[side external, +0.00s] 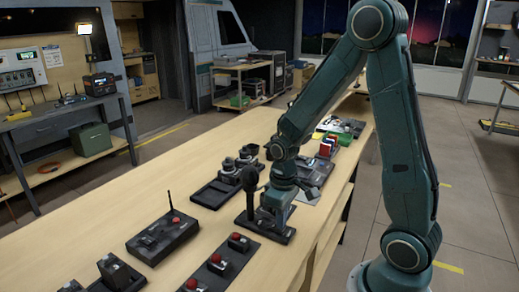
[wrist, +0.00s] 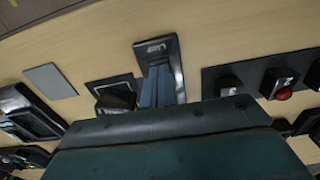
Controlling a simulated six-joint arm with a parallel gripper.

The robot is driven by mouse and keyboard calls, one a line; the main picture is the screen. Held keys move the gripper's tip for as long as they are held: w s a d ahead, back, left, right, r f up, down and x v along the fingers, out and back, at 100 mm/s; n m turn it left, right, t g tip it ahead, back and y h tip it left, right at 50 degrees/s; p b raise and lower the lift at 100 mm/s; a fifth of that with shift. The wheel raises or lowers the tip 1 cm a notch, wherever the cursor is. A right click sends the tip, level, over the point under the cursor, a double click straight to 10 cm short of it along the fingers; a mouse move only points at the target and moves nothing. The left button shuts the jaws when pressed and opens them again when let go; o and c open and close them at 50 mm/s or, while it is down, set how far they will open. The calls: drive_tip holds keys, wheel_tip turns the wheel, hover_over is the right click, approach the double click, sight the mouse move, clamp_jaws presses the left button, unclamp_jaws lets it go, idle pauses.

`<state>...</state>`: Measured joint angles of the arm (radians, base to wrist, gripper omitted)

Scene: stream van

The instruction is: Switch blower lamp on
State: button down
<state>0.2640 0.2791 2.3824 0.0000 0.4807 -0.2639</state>
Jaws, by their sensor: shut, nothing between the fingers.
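A narrow black panel with pale lettering (wrist: 155,47) lies under my fingers in the wrist view; the lettering is too blurred to read surely, so I cannot tell whether it is the blower lamp's switch. My gripper (wrist: 158,88), with blue-grey fingers, is shut and empty over this panel and hides its middle. In the side view my gripper (side external: 272,216) is low over a black base plate (side external: 284,236), beside an upright dark lever with a round knob (side external: 250,178). I cannot tell whether the fingers touch anything. No lit lamp shows on the panel.
A black panel with red buttons (side external: 218,264) lies nearer the camera; it also shows in the wrist view (wrist: 215,79). A box with an antenna (side external: 162,234) stands to the left. Other black devices (side external: 225,180) stand behind.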

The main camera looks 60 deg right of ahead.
drive_tip(key=shift+f, duration=0.35)
idle(0.4)
drive_tip(key=shift+r, duration=3.5)
drive_tip(key=s+a+r+t, duration=0.2)
drive_tip(key=s+a+r, duration=0.2)
drive_tip(key=r, duration=0.3)
drive_tip(key=s+a+r+t, duration=0.3)
drive_tip(key=s+r, duration=0.4)
drive_tip(key=shift+a+t, duration=0.3)
drive_tip(key=shift+a, duration=0.1)
